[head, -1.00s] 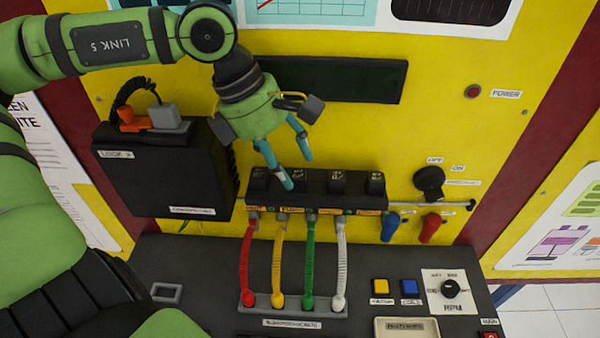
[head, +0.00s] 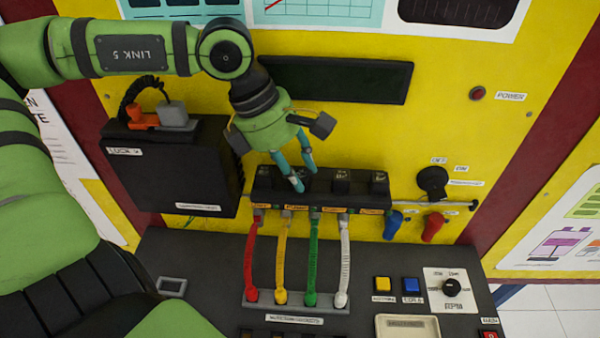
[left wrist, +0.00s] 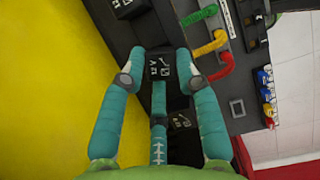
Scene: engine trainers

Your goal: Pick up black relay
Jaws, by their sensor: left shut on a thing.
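A row of black relays stands in a dark block (head: 318,203) on the yellow panel. My left gripper (head: 304,178) comes down over the row, shut on the second black relay from the left. In the left wrist view, the held relay (left wrist: 158,68) has white markings and sits between the blue-green fingertips (left wrist: 158,72). It appears to be still in the block. The leftmost relay (head: 265,172) and the two to the right, one here (head: 341,180) and one at the end (head: 379,183), are free. My right gripper is not in view.
Red, yellow, green and white hoses (head: 345,260) run below the block to the dark desk. A black box (head: 170,165) juts out at left. A blue lever (head: 392,226) and a red lever (head: 432,227) hang at right. A dark strip (head: 335,80) lies above.

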